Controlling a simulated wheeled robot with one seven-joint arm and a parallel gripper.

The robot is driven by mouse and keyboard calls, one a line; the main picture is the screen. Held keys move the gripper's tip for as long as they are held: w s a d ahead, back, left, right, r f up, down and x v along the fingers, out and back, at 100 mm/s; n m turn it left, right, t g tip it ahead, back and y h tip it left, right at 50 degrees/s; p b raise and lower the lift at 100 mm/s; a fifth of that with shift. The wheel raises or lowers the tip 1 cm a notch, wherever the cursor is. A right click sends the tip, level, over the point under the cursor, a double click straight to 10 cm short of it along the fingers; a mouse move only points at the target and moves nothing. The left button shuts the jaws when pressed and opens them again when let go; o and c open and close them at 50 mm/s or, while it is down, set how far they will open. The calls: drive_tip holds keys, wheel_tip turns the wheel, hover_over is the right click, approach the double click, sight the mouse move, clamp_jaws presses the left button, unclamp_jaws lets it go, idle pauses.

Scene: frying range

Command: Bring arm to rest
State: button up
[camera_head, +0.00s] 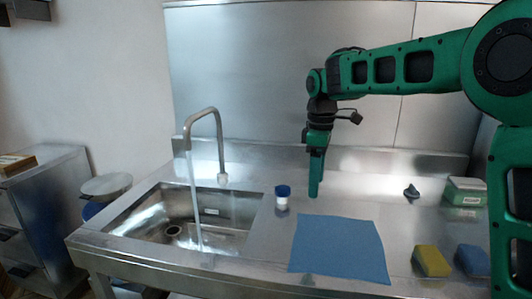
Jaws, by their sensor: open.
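My gripper (315,190) hangs pointing down at the end of my green arm, over the back of the steel counter. It is at the right of a small white jar with a blue lid (282,198) and behind a blue cloth (338,249). The fingers appear edge-on, so the gap between them is hidden. I see nothing held at the fingertips. Whether the tips touch the counter cannot be told.
A sink (200,215) with a running faucet (205,112) is at the left. A yellow sponge (432,261), a blue sponge (472,261), a small dark object (411,192) and a green-and-white box (466,191) stand at the right. A steel wall closes the back.

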drive_tip(key=s+d+f+m, duration=0.1)
drive_tip(key=s+d+m, duration=0.4)
drive_tip(key=s+d, duration=0.3)
drive_tip(key=s+d+f+m, duration=0.1)
drive_tip(key=s+d+m, duration=0.4)
drive_tip(key=d, duration=0.5)
drive_tip(key=s+d+f+m, duration=0.3)
drive_tip(key=s, duration=0.5)
drive_tip(key=s+d+f+m, duration=0.3)
drive_tip(key=s+m, duration=0.1)
drive_tip(key=s, duration=0.4)
drive_tip(key=s+d+f+m, duration=0.2)
drive_tip(key=s+d+m, duration=0.1)
drive_tip(key=s, duration=0.5)
drive_tip(key=shift+f, duration=0.4)
drive_tip(key=shift+w+f, duration=0.25)
drive_tip(key=shift+w, duration=0.35)
